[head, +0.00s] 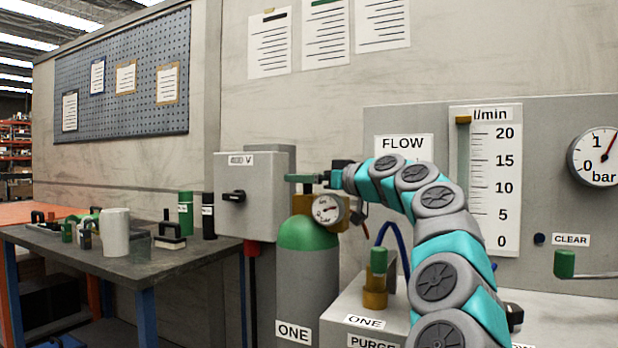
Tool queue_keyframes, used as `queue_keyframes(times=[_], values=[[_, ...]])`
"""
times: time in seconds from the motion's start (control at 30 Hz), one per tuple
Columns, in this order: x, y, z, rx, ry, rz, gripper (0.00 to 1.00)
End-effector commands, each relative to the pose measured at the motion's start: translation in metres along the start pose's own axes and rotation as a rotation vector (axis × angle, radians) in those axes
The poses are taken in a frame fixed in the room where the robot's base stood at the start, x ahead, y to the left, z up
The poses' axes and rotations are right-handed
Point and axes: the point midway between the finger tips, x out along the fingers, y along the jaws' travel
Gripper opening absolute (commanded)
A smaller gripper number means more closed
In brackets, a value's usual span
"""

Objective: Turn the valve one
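A grey gas cylinder (307,275) with a green shoulder and a label ONE stands at the centre. A flat green valve handle (299,178) sits above its top, with a round gauge (327,209) just below. My gripper (328,177) reaches in from the right at the height of this handle, its tip at or very near the handle's right end. I cannot tell whether it touches, and its fingers are too small to read. A second valve, a green knob (379,261) on a brass body (375,292), stands lower right above another label ONE.
A grey electrical box (247,198) with a black switch is close behind the cylinder on the left. A panel with a flow scale (491,180) and a pressure dial (596,157) is at the right. A workbench (185,254) with bottles and tools stands at the left.

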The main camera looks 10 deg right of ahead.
Motion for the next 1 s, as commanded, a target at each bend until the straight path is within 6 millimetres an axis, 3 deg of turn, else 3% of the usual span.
queue_keyframes(times=[0.1, 0.7, 1.0], values=[[0.0000, 0.0000, 0.0003, 0.000, 0.000, 0.000, 1.00], [0.0003, -0.0003, 0.0008, 0.000, -0.001, -0.001, 0.33], [0.0010, -0.0010, 0.0029, 0.000, -0.003, 0.019, 0.32]])
